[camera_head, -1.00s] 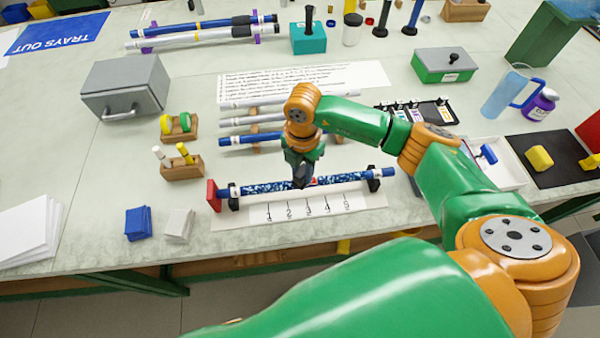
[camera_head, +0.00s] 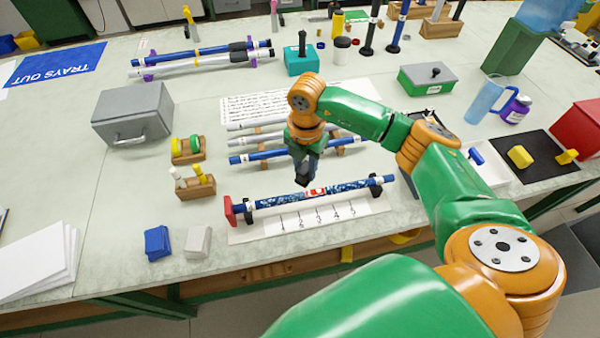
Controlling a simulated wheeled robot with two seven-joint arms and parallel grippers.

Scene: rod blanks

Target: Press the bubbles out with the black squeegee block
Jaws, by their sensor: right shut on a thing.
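A blue rod (camera_head: 244,207) lies across black supports near the table's front, with a dark blue speckled wrap (camera_head: 272,201) around its middle. A red and white patch (camera_head: 316,191) shows on the wrap. My right gripper (camera_head: 303,177) is shut on a small dark block, which looks like the black squeegee block (camera_head: 302,182). The block is just behind and above the wrap, left of the patch. I cannot tell whether it touches the wrap. Any bubbles are too small to make out. My left gripper is not in view.
A white strip numbered 1 to 5 (camera_head: 300,228) lies in front of the rod, with a red end stop (camera_head: 229,211) at its left. Several other rods (camera_head: 257,158) lie behind. Blue (camera_head: 157,242) and white (camera_head: 198,241) blocks sit front left. A grey box (camera_head: 133,115) stands farther left.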

